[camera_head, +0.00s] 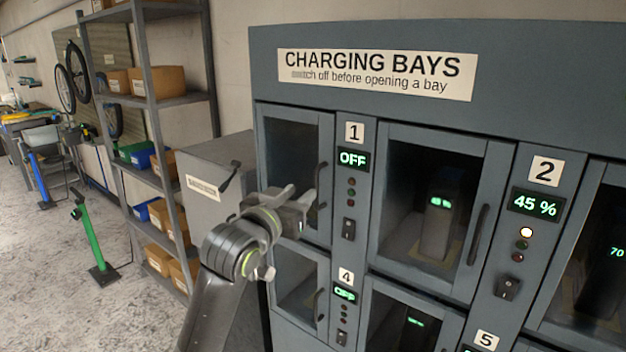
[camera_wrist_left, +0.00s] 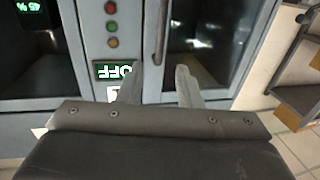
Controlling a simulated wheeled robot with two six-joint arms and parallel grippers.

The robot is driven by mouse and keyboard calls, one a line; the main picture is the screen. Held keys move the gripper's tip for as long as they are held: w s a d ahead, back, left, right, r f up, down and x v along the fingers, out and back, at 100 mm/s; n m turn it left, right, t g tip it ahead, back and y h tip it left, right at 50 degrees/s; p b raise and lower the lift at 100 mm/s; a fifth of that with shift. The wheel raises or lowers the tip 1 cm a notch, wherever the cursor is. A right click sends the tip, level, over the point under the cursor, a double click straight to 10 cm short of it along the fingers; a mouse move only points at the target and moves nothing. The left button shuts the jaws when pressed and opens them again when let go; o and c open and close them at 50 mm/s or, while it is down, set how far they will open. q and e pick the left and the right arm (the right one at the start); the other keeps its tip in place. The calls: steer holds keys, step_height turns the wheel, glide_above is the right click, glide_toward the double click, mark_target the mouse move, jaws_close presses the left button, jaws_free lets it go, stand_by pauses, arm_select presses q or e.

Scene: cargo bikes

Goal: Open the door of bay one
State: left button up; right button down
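The bay one door (camera_head: 285,150) is a grey-framed glass door at the left of the charging cabinet, and it is shut. Its dark vertical handle (camera_head: 322,178) is on the door's right edge; the handle also shows in the left wrist view (camera_wrist_left: 162,30). The panel marked 1 beside it has a display (camera_head: 352,159) reading OFF, with a rocker switch (camera_head: 348,228) below. My left gripper (camera_head: 306,197) is in front of this door, near the handle. Its fingers are apart in the left wrist view (camera_wrist_left: 160,72), with the handle seen between their tips; contact cannot be told. My right gripper is not in view.
The bay two door (camera_head: 486,150), shut, is right of panel 1, with its display (camera_head: 537,203) reading 45 %. The bay four display (camera_head: 345,294) below reads OFF. A grey box (camera_head: 205,175) and metal shelving (camera_head: 150,103) stand left of the cabinet. Open floor (camera_head: 60,270) lies at the left.

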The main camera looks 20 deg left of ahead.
mark_target(315, 180)
arm_select(q)
steer(key=w, duration=0.2)
steer(key=w+p, duration=0.1)
steer(key=w, duration=0.1)
steer(key=w+d, duration=0.1)
steer(key=w, duration=0.2)
steer(key=shift+w, duration=0.1)
jaws_close()
